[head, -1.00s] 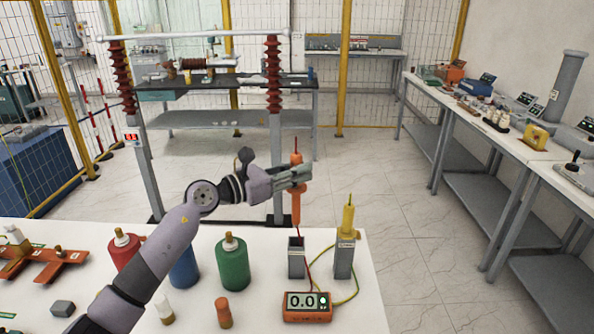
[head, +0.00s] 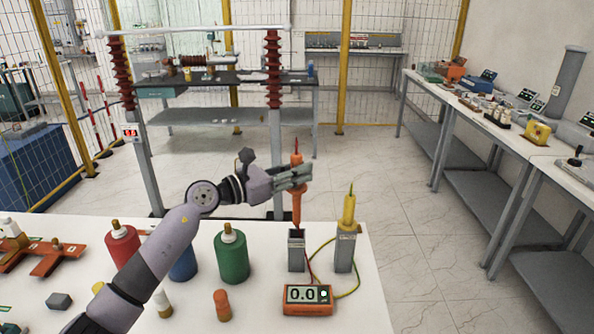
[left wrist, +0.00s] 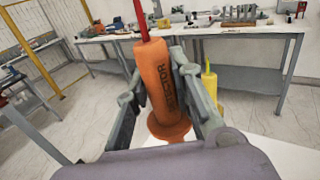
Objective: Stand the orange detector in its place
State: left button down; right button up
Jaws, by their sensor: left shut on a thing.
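The orange detector (head: 297,205) is upright, red tip up, in my left gripper (head: 294,178). Its lower end is just above the left grey square holder (head: 296,250), whose dark opening shows; I cannot tell whether the tip has entered it. In the left wrist view the detector (left wrist: 160,80) stands between the two fingers, which are shut on it, with lettering on its side. A yellow detector (head: 349,210) stands in the right grey holder (head: 344,252). The right gripper is not in view.
An orange meter (head: 308,300) reading 0.0 sits in front of the holders, with red and yellow wires. Green (head: 231,255), blue (head: 184,262) and red (head: 121,244) bottles stand to the left. The white table's right edge is just beyond the holders.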

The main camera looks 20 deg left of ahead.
pick_arm(q)
jog(key=shift+f, duration=0.2)
jog(key=shift+f+b, duration=0.4)
jog(key=shift+b, duration=0.2)
jog(key=b, duration=0.4)
send_over(294, 221)
jog(key=w, duration=0.1)
jog(key=shift+d+f, duration=0.15)
jog(key=shift+f, duration=0.9)
jog(key=shift+d+f, duration=0.1)
jog(key=shift+f, duration=0.9)
jog(key=shift+f+b, duration=3.1)
jog(key=shift+f, duration=0.6)
jog(key=shift+f+b, duration=0.7)
jog(key=shift+f, duration=0.05)
jog(key=c, duration=1.3)
grip_release()
jog(key=shift+d, duration=0.1)
